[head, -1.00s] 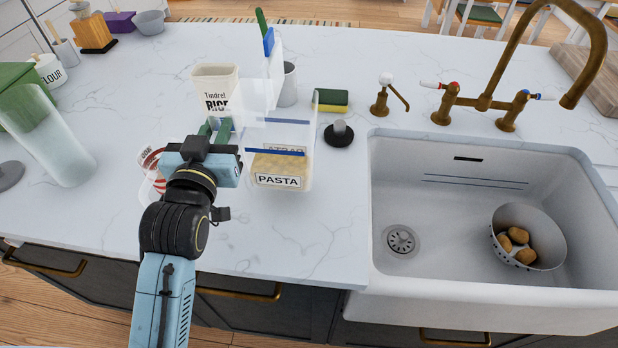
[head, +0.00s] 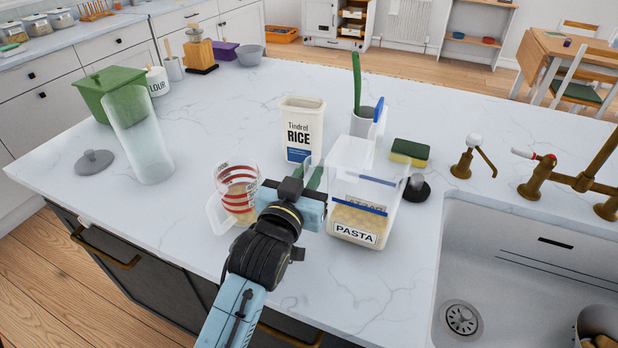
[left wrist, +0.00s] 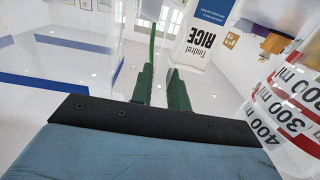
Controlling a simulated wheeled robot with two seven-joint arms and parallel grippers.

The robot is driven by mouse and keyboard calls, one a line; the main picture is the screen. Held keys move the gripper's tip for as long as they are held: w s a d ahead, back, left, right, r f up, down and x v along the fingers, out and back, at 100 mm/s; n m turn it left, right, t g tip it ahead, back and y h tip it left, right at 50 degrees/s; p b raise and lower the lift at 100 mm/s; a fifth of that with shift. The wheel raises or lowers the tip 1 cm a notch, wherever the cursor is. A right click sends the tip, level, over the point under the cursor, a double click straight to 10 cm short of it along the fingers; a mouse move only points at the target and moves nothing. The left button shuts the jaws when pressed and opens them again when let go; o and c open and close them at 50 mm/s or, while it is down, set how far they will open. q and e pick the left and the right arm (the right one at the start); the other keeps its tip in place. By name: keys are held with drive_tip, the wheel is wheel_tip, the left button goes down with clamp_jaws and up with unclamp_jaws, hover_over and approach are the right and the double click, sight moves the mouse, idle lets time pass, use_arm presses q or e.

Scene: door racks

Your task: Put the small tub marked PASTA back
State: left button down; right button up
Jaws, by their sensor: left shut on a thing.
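The clear tub marked PASTA (head: 354,235) is on the counter in the middle of the head view, part filled with pasta and banded in blue. It looks upright; I cannot tell whether it touches the counter. In the left wrist view the fingers (left wrist: 163,88) show close together, with the tub's clear wall (left wrist: 60,75) at the left. My right gripper is not in view.
A measuring jug (head: 238,190) stands close left of my gripper. A RICE tub (head: 303,130) and a utensil crock (head: 362,124) stand behind. A sponge (head: 409,152), a dark stopper (head: 417,188) and the sink (head: 520,270) lie to the right. The front counter is clear.

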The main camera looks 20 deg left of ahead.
use_arm(q)
drive_tip(key=c, duration=1.4)
unclamp_jaws()
drive_tip(key=shift+f, duration=0.15)
drive_tip(key=shift+o, duration=0.2)
drive_tip(key=shift+s+r, duration=0.1)
drive_tip(key=shift+r, duration=0.1)
drive_tip(key=s, duration=1.1)
drive_tip(key=shift+s, duration=0.4)
